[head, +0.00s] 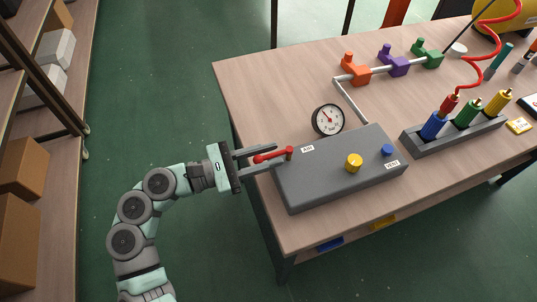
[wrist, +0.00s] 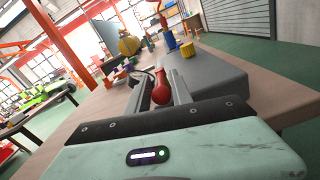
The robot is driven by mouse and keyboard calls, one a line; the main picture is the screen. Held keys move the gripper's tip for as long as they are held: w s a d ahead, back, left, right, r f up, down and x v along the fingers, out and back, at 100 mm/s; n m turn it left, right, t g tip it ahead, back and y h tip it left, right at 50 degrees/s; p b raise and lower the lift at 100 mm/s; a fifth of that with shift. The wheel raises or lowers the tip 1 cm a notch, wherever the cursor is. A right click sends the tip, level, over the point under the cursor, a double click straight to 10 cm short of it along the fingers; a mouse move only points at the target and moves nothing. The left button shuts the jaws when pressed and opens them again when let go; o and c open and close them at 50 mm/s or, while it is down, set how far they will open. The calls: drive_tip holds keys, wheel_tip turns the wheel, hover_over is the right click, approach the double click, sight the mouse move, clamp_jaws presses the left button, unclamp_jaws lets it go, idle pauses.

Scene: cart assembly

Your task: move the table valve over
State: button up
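The table valve is a red lever (head: 270,156) on the left end of a grey box (head: 330,185), by a label reading "AIR". The lever points left, toward my gripper. My gripper (head: 276,157) is at the box's left end with its fingers spread on either side of the lever. In the wrist view the lever's rounded red end (wrist: 161,92) sits between the two fingers (wrist: 159,88), with a gap visible beside it. The fingers look open, not closed on it. Contact at the far fingertips cannot be told.
A yellow knob (head: 353,162), a blue button (head: 387,150) and a "VENT" label are on the box's right part. A pressure gauge (head: 327,119) stands behind it. Orange, purple and green valves sit on a pipe further back. A grey rack (head: 455,138) with coloured plugs stands right.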

drive_tip(key=shift+o, duration=0.9)
drive_tip(key=p+v, duration=0.2)
drive_tip(key=v, duration=0.8)
drive_tip(key=shift+s+a, duration=0.15)
drive_tip(key=shift+a, duration=0.2)
